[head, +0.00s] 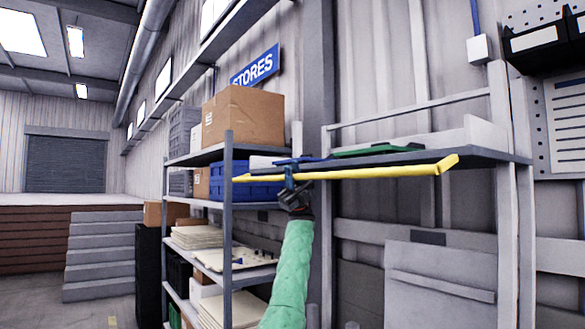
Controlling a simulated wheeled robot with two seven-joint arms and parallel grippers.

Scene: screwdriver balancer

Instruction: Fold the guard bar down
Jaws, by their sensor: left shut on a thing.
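The yellow guard bar (375,172) runs nearly level across the front of a dark shelf board, with its right end bent up a little near the shelf's right front corner. My left gripper (290,178), on the green-sleeved arm coming up from below, is shut on the guard bar towards its left end. The fingertips are small and partly hidden against the bar. My right gripper is not in view.
The shelf board (480,156) carries flat green and blue items. A grey rack (228,240) with a cardboard box (243,116) and a blue crate (222,186) stands close on the left. A grey panel (440,285) is below the shelf.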

